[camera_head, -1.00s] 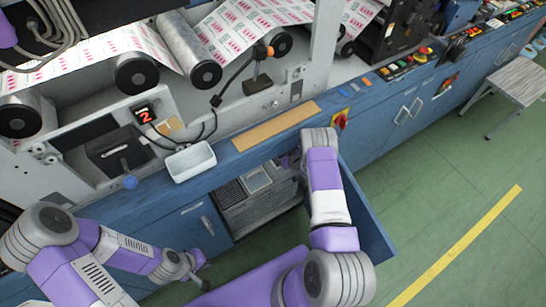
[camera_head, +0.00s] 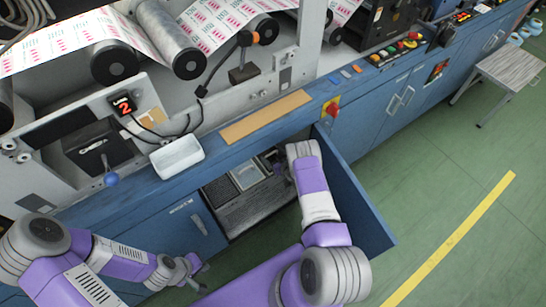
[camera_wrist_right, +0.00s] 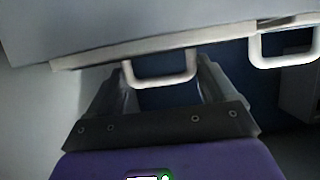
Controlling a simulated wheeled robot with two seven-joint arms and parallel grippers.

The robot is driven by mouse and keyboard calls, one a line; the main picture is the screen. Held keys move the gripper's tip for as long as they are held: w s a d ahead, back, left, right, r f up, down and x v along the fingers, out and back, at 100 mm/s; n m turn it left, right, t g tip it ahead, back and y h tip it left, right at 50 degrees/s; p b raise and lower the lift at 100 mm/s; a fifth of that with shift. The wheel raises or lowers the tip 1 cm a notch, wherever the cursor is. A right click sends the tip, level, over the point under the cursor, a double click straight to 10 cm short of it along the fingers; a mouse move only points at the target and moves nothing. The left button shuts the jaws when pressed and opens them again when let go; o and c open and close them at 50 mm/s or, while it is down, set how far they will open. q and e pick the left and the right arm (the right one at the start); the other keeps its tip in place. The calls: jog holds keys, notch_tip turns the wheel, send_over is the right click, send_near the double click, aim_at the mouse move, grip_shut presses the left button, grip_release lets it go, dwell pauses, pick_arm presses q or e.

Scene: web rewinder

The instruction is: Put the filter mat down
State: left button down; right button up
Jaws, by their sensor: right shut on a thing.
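My right gripper (camera_head: 277,165) reaches into the open blue cabinet (camera_head: 360,190). In the right wrist view its two fingers (camera_wrist_right: 160,72) are shut on a white handle (camera_wrist_right: 162,82) at the edge of a flat grey panel (camera_wrist_right: 130,30) with a pale rim. This panel looks like the filter mat. In the head view a grey pale-framed piece (camera_head: 249,174) shows inside the cabinet beside the right gripper; the arm partly hides that area. My left gripper (camera_head: 199,276) hangs empty in front of the cabinets, its fingers apart.
A second white handle (camera_wrist_right: 287,50) is at the right in the wrist view. A white tray (camera_head: 177,157) and a tan board (camera_head: 265,117) lie on the blue ledge above the opening. The cabinet door stands open at the right. Green floor is free beyond it, with a stool (camera_head: 507,75).

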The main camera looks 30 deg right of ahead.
jog(key=o, duration=0.9)
jog(key=shift+f, duration=0.1)
jog(key=shift+s+r, duration=0.1)
jog(key=shift+r, duration=0.1)
jog(key=a+p+v, duration=0.1)
jog(key=p+v, duration=0.4)
jog(key=v, duration=0.6)
jog(key=s+a+r+m+g+y, duration=0.1)
jog(key=s+a+r+g, duration=0.2)
jog(key=s+a, duration=0.3)
jog(key=s+a+r+m+g+y, duration=0.1)
jog(key=s+a+r+g, duration=0.3)
jog(key=s+a, duration=0.3)
jog(key=s+a+r+m+g+y, duration=0.1)
jog(key=s+a+r+g, duration=0.2)
jog(key=s+a+g, duration=0.3)
jog(key=shift+s+a+r, duration=0.1)
jog(key=shift+s+a, duration=0.15)
jog(key=shift+a, duration=0.7)
jog(key=shift+s+a+r, duration=0.15)
jog(key=shift+s+a, duration=0.05)
jog(key=shift+a, duration=0.8)
jog(key=shift+s+a+r, duration=0.1)
jog(key=shift+s+a, duration=0.15)
jog(key=shift+a, duration=0.7)
jog(key=shift+r, duration=0.1)
